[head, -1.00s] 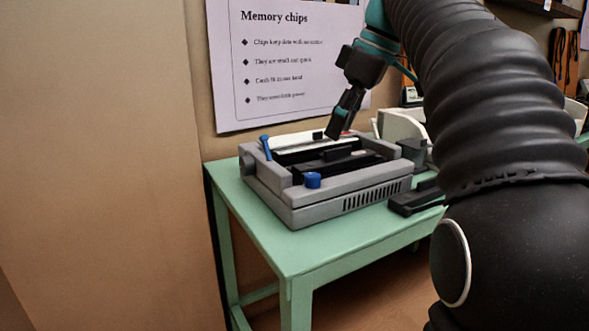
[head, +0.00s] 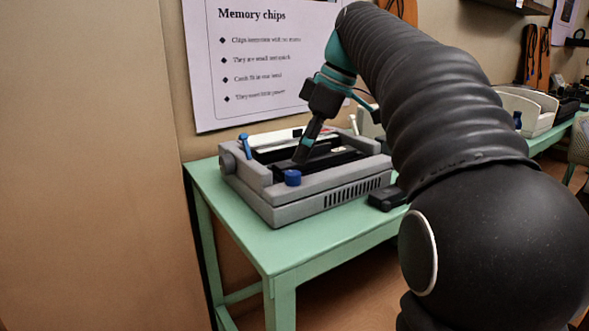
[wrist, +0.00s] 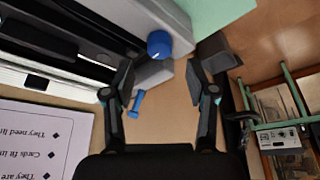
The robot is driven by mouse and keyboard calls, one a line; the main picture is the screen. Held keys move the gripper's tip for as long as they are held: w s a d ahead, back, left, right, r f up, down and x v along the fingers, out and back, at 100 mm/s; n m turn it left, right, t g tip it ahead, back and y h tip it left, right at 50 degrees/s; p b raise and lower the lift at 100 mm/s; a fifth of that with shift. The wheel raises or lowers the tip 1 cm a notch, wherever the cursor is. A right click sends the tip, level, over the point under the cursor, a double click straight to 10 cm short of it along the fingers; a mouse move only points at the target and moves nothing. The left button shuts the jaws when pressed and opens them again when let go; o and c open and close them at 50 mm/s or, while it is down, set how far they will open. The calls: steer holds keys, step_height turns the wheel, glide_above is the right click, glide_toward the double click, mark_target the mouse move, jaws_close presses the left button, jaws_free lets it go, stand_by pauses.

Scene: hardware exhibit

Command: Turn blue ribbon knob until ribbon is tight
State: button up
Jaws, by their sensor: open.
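A grey printer-like machine (head: 325,192) sits on a green table with its top open, showing a dark inside. My gripper (head: 304,153) is over the open top, just behind and slightly right of the round knob. In the wrist view, my gripper (wrist: 161,72) is open and empty. The round knob (wrist: 159,44) shows beyond and between its fingertips, apart from them. The blue lever-like piece (wrist: 136,105) shows beside the left finger. The ribbon cannot be made out clearly.
The green table (head: 240,225) has free room in front of the machine. A small black object (head: 387,198) lies right of it. A Memory chips poster (head: 265,60) hangs behind. A cream-coloured device (head: 525,110) stands farther right.

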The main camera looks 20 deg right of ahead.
mark_target(294, 173)
steer(key=shift+x, duration=2.6)
jaws_close()
